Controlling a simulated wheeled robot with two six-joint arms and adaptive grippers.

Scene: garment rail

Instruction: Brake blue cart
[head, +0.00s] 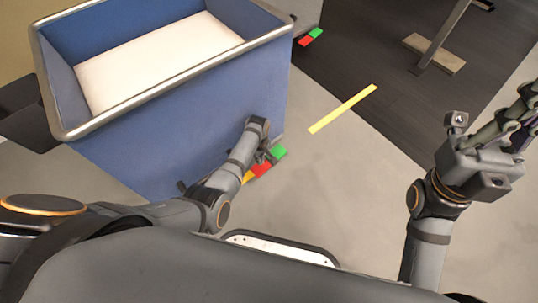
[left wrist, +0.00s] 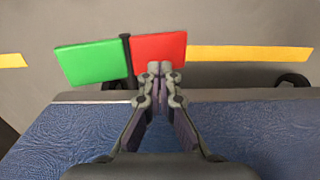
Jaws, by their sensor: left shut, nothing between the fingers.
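The blue cart (head: 190,130) stands at the left of the head view, with a grey rim and a white inside floor. Low by its near side are a green patch (head: 279,152) and a red patch (head: 262,169). In the left wrist view a dark upright bar (left wrist: 127,62) stands between the green patch (left wrist: 88,63) and the red patch (left wrist: 160,46). My left gripper (left wrist: 154,69) is shut and empty, its tips over the lower edge of the red patch; contact cannot be told. My right gripper (head: 518,122) is raised at the right, away from the cart, partly cut off.
A second red and green marker (head: 310,37) lies by the cart's far corner. A post on a wooden foot (head: 434,54) stands on the mat. Grey floor right of the cart is clear.

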